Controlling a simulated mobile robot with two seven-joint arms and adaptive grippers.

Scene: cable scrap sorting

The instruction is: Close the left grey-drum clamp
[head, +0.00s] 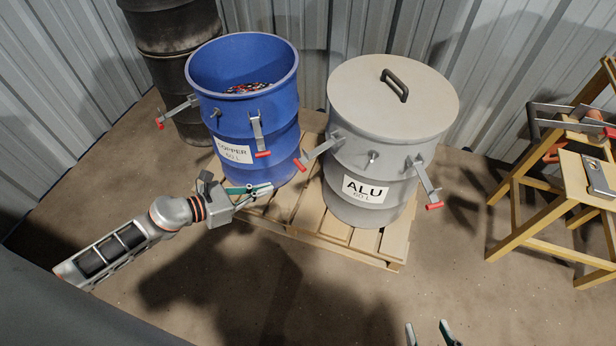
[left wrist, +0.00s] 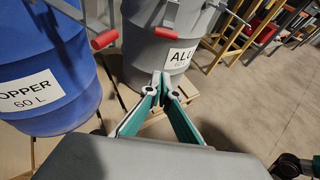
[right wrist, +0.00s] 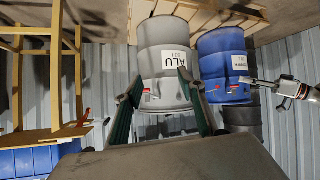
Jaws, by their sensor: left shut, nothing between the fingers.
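The grey ALU drum (head: 365,165) stands on the pallet with its grey lid (head: 385,95) on top. Its left clamp lever (head: 318,150) sticks outward and down to the left, ending in a red grip (head: 300,165); the grip also shows in the left wrist view (left wrist: 104,40). Its right clamp lever (head: 426,183) also sticks out, with a red tip. My left gripper (head: 268,188) is shut and empty, below and left of the left lever, in front of the blue drum and apart from the lever. My right gripper (head: 430,333) is open and empty at the bottom edge.
The open blue COPPER drum (head: 285,125) with scrap inside stands close on the left, its levers sticking out. A black drum (head: 170,35) is behind it. A wooden stand (head: 530,195) is at the right. Floor in front of the pallet (head: 375,255) is clear.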

